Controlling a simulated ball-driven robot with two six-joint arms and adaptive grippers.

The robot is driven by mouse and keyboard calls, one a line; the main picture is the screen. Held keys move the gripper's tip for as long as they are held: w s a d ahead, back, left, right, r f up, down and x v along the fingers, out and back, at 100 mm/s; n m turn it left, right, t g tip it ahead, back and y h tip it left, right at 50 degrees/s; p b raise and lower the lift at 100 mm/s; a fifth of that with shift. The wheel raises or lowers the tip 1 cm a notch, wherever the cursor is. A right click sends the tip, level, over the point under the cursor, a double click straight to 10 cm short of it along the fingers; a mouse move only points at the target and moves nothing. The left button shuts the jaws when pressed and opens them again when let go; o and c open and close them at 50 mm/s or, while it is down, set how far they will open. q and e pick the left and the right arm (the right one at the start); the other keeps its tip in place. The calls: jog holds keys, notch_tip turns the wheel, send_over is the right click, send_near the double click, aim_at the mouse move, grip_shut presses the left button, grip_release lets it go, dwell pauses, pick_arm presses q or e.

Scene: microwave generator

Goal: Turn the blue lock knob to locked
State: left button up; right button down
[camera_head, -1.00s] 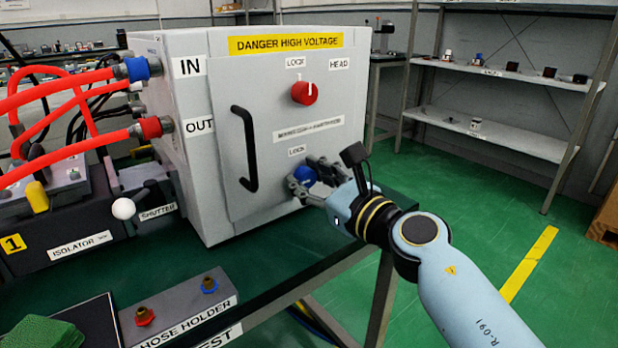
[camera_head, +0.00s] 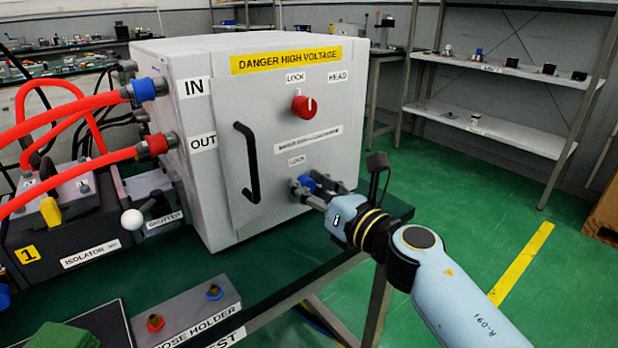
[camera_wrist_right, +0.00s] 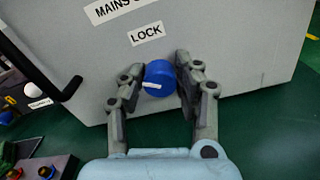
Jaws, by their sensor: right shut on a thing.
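The blue lock knob (camera_head: 308,182) is low on the front of the grey high-voltage cabinet (camera_head: 215,200), under a LOCK label (camera_head: 297,161). My right gripper (camera_head: 317,187) is at the knob, with its fingers on either side and shut on it. In the right wrist view the knob (camera_wrist_right: 158,76) sits between the fingertips (camera_wrist_right: 159,70). Its white pointer line shows there, lying nearly level and aimed to the left, not straight at the LOCK label (camera_wrist_right: 146,34). In the head view the fingers partly cover the knob. My left gripper is not in view.
A red knob (camera_head: 303,106) is higher on the cabinet front. A black door handle (camera_head: 247,162) is left of the blue knob. Red hoses (camera_head: 70,112) enter the cabinet's left side. A hose holder (camera_head: 187,308) lies on the green table. Green floor is open to the right.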

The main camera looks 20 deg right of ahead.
jog(key=m+p, duration=0.3)
jog(key=m, duration=0.2)
jog(key=shift+m, duration=0.4)
jog(key=m+p, duration=0.2)
jog(key=m, duration=0.1)
jog(key=shift+d+m, duration=0.1)
jog(key=shift+m, duration=0.3)
jog(key=shift+f+m+p, duration=0.1)
jog(key=shift+m+p, duration=0.3)
jog(key=shift+m, duration=0.6)
jog(key=c, duration=0.9)
grip_release()
jog(key=shift+c, duration=0.2)
